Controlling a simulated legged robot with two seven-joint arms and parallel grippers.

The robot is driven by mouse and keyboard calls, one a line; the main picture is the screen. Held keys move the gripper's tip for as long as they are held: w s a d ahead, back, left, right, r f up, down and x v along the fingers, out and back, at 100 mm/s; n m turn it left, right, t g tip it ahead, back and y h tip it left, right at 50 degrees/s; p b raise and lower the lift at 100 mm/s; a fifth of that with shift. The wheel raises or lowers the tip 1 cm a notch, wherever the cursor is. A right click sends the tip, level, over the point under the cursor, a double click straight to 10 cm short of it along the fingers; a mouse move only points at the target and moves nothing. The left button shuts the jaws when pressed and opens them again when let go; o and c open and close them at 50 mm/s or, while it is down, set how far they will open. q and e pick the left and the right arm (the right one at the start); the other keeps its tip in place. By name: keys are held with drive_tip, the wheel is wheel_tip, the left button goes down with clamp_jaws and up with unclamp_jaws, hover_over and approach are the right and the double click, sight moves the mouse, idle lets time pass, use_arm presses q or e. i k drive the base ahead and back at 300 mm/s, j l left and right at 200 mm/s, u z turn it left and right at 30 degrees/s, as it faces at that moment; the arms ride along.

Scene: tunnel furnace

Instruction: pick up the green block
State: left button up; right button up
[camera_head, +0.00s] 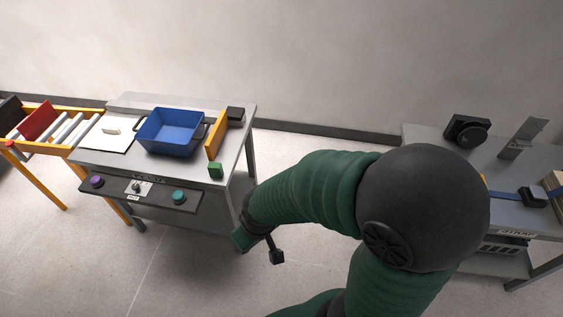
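The green block (215,170) is a small cube at the front right corner of the grey table, just in front of an upright orange-yellow panel. My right arm comes in from the lower right. Its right gripper (260,247) hangs over the floor, to the right of the block and lower in the picture, apart from it. Its two finger ends look spread, with floor showing between them and nothing held. My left gripper is not in view.
A blue bin (171,132) and a white board (109,134) are on the grey table (233,146). A control panel with buttons (136,190) is on its front. An orange roller frame (40,178) stands at left, another grey table (425,141) at right. Between the tables is open floor.

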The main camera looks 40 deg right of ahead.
sight(216, 170)
drive_tip(key=z, duration=0.75)
drive_tip(key=i+j, duration=1.1)
drive_tip(key=i, duration=0.2)
